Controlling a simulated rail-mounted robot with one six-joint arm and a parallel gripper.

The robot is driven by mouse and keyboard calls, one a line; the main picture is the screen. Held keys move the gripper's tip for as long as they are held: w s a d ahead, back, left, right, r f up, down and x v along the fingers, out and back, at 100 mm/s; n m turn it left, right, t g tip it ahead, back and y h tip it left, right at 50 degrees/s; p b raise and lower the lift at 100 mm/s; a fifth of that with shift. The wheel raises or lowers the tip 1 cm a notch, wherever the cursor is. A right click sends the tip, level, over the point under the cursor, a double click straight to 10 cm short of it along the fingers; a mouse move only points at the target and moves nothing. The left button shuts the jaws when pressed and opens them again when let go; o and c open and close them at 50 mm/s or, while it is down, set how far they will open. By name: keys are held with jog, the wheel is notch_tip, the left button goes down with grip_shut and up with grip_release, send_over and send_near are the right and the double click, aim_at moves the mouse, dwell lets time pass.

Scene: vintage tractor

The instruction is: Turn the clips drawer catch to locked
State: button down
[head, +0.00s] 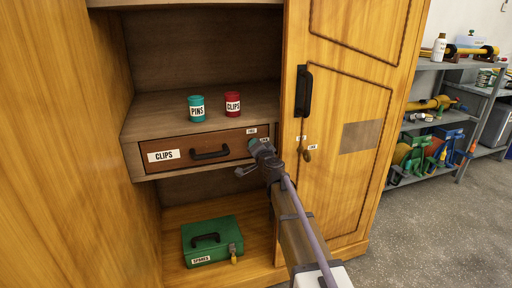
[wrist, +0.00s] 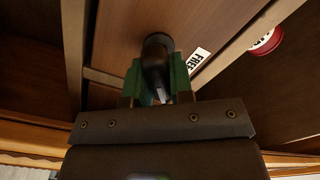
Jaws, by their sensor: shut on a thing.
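The clips drawer (head: 184,145) has a brown front with a CLIPS label and a black handle, and it looks closed in the cabinet. My gripper (head: 257,148) is at the right end of the drawer front, covering the catch in the head view. In the wrist view my gripper (wrist: 156,88) has its green fingertips closed on both sides of the dark, rounded drawer catch (wrist: 157,48). A small white label (wrist: 197,60), apparently reading FREE, sits beside the catch. Another small white label (head: 251,130) shows above my gripper. The catch's exact angle is hard to tell.
A teal PINS tin (head: 196,108) and a red CLIPS tin (head: 232,103) stand on the shelf above the drawer. A green box (head: 211,241) sits below. The cabinet door (head: 350,130), with a black handle, is close to the right of my arm.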

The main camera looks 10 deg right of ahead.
jog(key=m, duration=0.3)
jog(key=shift+m, duration=0.3)
jog(key=shift+f+m, duration=0.15)
jog(key=shift+m, duration=1.75)
jog(key=c, duration=1)
grip_release()
jog(key=s+d, duration=0.1)
jog(key=s, duration=0.9)
jog(key=shift+s+d, duration=0.25)
jog(key=shift+s, duration=0.1)
